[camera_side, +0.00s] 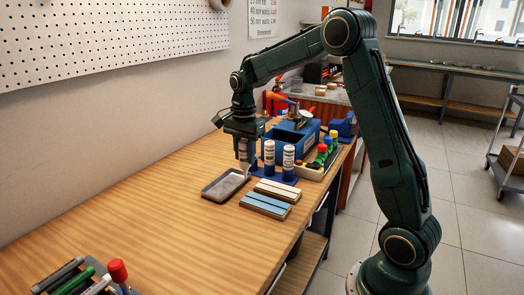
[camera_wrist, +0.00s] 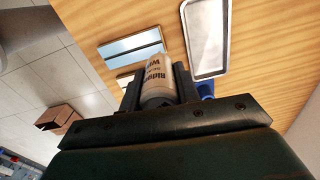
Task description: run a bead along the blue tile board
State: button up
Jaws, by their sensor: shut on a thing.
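The blue tile board (camera_side: 264,206) lies flat on the bench at the near right edge; it also shows in the wrist view (camera_wrist: 130,47). My gripper (camera_side: 243,143) is shut on a pale cartridge with dark lettering (camera_wrist: 158,80). In the side view the cartridge (camera_side: 243,154) hangs upright, tip down, above the far right end of a shallow grey tray (camera_side: 208,193). The tip is to the left of and beyond the blue board, apart from it. I see no clear bead on the board. A beige tile board (camera_side: 279,190) lies just behind the blue one.
Two white cartridges (camera_side: 289,157) stand in a blue holder right of my gripper. Markers (camera_side: 75,279) lie at the near left. The bench's left middle is clear.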

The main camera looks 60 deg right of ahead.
aim_at(245, 169)
jog(key=shift+f, duration=0.15)
jog(key=shift+f, duration=1.7)
jog(key=shift+o, duration=1.3)
jog(key=shift+f, duration=0.85)
